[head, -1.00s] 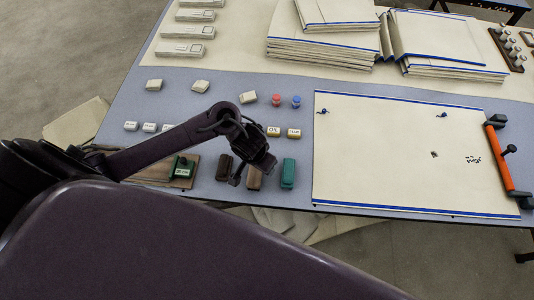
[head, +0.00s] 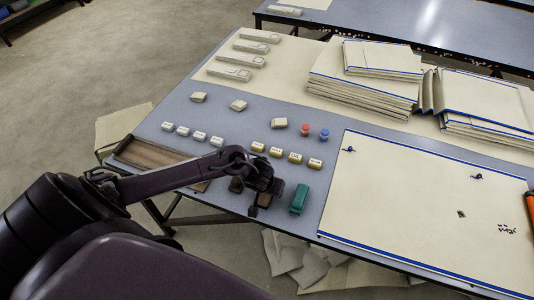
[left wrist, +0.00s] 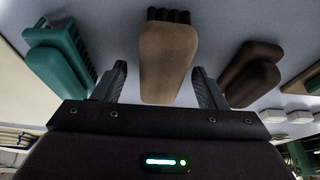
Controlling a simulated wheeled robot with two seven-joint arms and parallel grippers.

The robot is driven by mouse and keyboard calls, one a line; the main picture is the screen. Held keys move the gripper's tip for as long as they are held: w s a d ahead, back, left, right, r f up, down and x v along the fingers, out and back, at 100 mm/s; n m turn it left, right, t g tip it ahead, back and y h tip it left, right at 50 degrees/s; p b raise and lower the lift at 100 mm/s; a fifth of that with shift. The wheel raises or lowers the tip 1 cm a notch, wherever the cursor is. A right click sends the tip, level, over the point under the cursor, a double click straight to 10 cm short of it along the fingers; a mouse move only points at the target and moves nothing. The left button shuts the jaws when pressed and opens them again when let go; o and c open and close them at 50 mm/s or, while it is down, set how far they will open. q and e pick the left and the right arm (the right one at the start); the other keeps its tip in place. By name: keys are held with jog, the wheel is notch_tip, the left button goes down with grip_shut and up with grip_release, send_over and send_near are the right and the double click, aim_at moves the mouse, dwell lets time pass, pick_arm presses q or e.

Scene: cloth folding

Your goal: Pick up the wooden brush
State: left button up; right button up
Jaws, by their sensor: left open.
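The tan wooden brush (left wrist: 167,58) with dark bristles lies on the table in the middle of the left wrist view. My left gripper (left wrist: 160,88) is open, with one finger on each side of this brush; I cannot tell whether they touch it. In the head view, my left gripper (head: 262,195) is over the row of brushes at the table's near edge and hides most of the tan brush. My right gripper is not in view.
A green brush (head: 300,198) lies to the right and a dark brown brush (head: 237,184) to the left. Small labelled blocks (head: 275,151) stand behind. A large cream sheet (head: 425,205) covers the table at right. A wooden tray (head: 150,155) is at left.

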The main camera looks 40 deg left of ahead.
pick_arm(q)
jog(key=shift+w+a+f, duration=0.1)
jog(key=shift+w+f, duration=0.05)
jog(key=shift+f, duration=0.25)
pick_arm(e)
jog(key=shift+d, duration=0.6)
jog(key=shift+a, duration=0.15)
pick_arm(q)
jog(key=shift+f, duration=0.2)
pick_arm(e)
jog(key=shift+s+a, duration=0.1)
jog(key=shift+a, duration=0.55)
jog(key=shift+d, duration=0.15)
pick_arm(q)
jog(key=c, duration=1.1)
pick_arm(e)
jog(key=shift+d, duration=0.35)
pick_arm(q)
jog(key=shift+r, duration=0.1)
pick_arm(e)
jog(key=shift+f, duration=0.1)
